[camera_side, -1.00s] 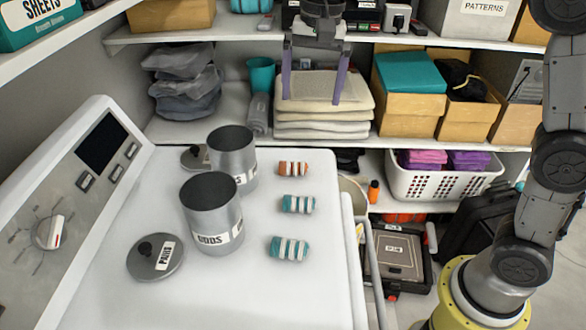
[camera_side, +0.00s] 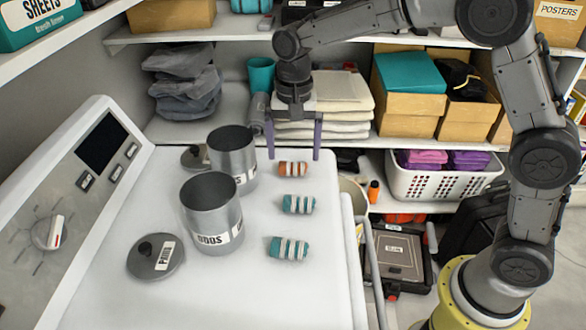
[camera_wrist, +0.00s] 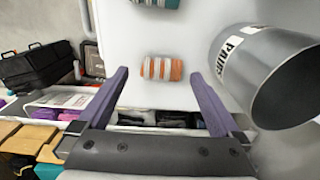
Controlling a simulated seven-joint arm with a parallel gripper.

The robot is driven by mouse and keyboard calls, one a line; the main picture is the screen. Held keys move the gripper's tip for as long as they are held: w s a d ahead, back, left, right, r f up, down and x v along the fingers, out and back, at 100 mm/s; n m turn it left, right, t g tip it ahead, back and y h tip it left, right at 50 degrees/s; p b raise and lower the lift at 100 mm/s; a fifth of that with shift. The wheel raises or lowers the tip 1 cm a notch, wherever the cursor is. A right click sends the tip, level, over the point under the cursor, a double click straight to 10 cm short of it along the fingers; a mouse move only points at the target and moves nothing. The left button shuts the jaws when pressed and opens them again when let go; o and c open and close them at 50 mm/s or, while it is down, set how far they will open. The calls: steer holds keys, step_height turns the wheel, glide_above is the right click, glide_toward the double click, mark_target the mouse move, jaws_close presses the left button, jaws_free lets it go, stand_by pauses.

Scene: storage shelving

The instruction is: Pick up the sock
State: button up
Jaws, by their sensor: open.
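Three rolled striped socks lie in a row on the white machine top. The orange-and-white sock (camera_side: 293,169) is farthest back, a teal-and-white sock (camera_side: 298,204) is in the middle, and another teal-and-white sock (camera_side: 288,248) is nearest. My gripper (camera_side: 294,155) is open and empty, with its fingers pointing down above and just behind the orange sock. In the wrist view the orange sock (camera_wrist: 162,69) lies ahead of and between the open fingers (camera_wrist: 160,82). One teal sock (camera_wrist: 157,3) is cut off at the top edge there.
Two grey metal canisters, one labelled ODDS (camera_side: 212,215) and one behind it (camera_side: 233,156), stand left of the socks. The rear one, labelled PAIRS (camera_wrist: 262,70), is close beside my right finger in the wrist view. A round lid (camera_side: 155,256) lies at front left. Shelves with folded cloths (camera_side: 340,90) stand behind.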

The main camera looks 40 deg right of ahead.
mark_target(293, 166)
steer(key=shift+w+f, duration=0.15)
steer(key=shift+f, duration=2.2)
steer(key=c, duration=1.1)
steer(key=shift+r, duration=0.1)
steer(key=shift+r, duration=0.5)
step_height(293, 166, up, 2)
steer(key=shift+r, duration=0.25)
steer(key=s+d+r, duration=0.1)
steer(key=s+r, duration=0.2)
steer(key=s, duration=0.1)
steer(key=s+d+r, duration=0.1)
steer(key=s+r, duration=0.2)
steer(key=s, duration=0.2)
steer(key=s+r, duration=0.3)
steer(key=s, duration=0.1)
steer(key=shift+s+d+r, duration=0.2)
steer(key=shift+s+d, duration=0.2)
